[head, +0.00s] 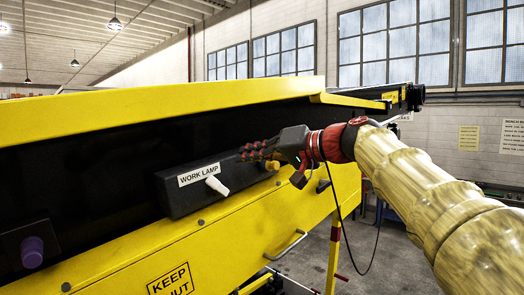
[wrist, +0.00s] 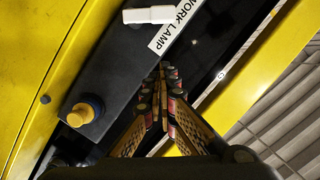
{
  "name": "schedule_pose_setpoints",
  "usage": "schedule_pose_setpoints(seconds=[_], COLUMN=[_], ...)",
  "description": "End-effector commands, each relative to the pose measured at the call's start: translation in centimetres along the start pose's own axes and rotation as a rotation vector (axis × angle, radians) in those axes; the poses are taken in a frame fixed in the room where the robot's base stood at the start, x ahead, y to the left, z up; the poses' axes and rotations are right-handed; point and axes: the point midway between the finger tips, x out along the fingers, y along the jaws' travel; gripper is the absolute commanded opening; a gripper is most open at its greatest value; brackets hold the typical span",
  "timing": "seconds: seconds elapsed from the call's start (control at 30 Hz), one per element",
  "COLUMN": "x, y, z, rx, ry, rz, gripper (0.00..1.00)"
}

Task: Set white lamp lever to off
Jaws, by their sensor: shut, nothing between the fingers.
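The white lamp lever (head: 216,186) sticks out of a black box (head: 178,199) under a WORK LAMP label (head: 199,174) on the yellow loader's side. The white lever also shows at the top of the wrist view (wrist: 150,15), beside the label (wrist: 172,30). My gripper (head: 243,152) is shut and empty. In the head view it is at the right end of the box, to the right of the lever and a little higher. In the wrist view its fingertips (wrist: 166,68) are below the label and apart from the lever.
A yellow knob (head: 272,165) is on the box's right end, close under my gripper; it also shows in the wrist view (wrist: 80,114). A purple knob (head: 32,252) is at the far left. A yellow ledge (head: 160,108) runs above the box. A metal handle (head: 287,246) is lower down.

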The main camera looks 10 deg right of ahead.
Motion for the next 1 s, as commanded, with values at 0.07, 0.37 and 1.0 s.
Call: schedule_pose_setpoints(seconds=[0.07, 0.37, 1.0], x=[1.7, 3.5, 3.8], y=[-0.2, -0.1, 0.0], z=[-0.1, 2.9, 4.0], rx=[0.001, 0.000, -0.009], ry=[-0.004, -0.001, 0.001], rz=[-0.002, 0.000, 0.003], gripper=[0.00, 0.00, 0.00])
